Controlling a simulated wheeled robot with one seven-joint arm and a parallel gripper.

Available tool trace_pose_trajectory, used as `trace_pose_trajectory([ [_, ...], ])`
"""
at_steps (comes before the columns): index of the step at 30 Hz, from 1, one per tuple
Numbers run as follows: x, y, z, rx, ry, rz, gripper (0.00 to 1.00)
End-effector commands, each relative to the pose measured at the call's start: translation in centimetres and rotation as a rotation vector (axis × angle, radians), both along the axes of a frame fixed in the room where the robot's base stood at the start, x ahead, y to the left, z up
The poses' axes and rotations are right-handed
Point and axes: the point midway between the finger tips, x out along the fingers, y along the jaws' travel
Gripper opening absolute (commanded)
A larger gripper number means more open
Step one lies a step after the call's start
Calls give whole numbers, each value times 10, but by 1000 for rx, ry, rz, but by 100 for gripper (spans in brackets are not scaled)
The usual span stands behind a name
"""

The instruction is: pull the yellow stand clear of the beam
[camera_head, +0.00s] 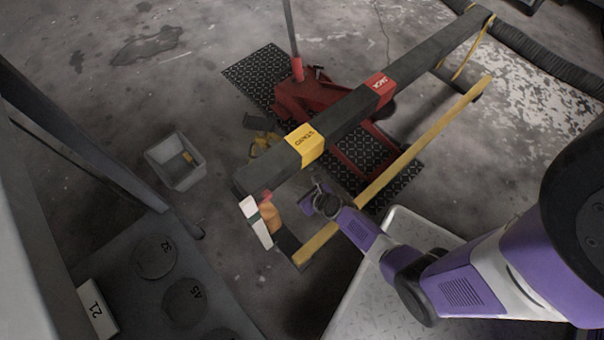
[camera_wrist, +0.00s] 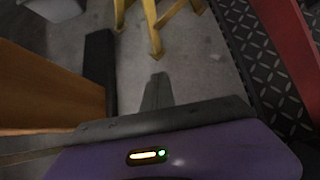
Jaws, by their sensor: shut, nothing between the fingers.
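The dark beam (camera_head: 345,117) runs diagonally across the head view, with a yellow "STAND" label (camera_head: 305,145) and a red "JACK" label (camera_head: 380,85). The yellow stand (camera_head: 262,144) is low by the beam's near part; the beam hides most of it. In the wrist view several yellow legs of the stand (camera_wrist: 153,28) rest on the floor at the top, beyond the fingers and apart from them. My gripper (camera_head: 318,202) is low on the near side of the beam, right of its near end. It is shut and empty.
A red jack (camera_head: 292,98) stands under the beam on a black tread plate (camera_head: 248,76). A yellow rail (camera_head: 425,142) lies parallel to the beam. An orange block (camera_head: 269,214) is close left of my gripper, also in the wrist view (camera_wrist: 40,90). A grey bin (camera_head: 163,155) stands left.

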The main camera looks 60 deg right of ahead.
Motion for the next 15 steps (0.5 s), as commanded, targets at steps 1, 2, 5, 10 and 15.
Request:
trace_pose_trajectory([
  [1, 8, -2, -13, -1, -2, 1, 0],
  [2, 11, -3, -17, 0, -1, 0, 0],
  [5, 23, -6, -29, -2, 0, 2, 0],
  [10, 41, -12, -47, -3, -1, 2, 0],
  [15, 64, -19, -42, -3, -1, 2, 0],
])
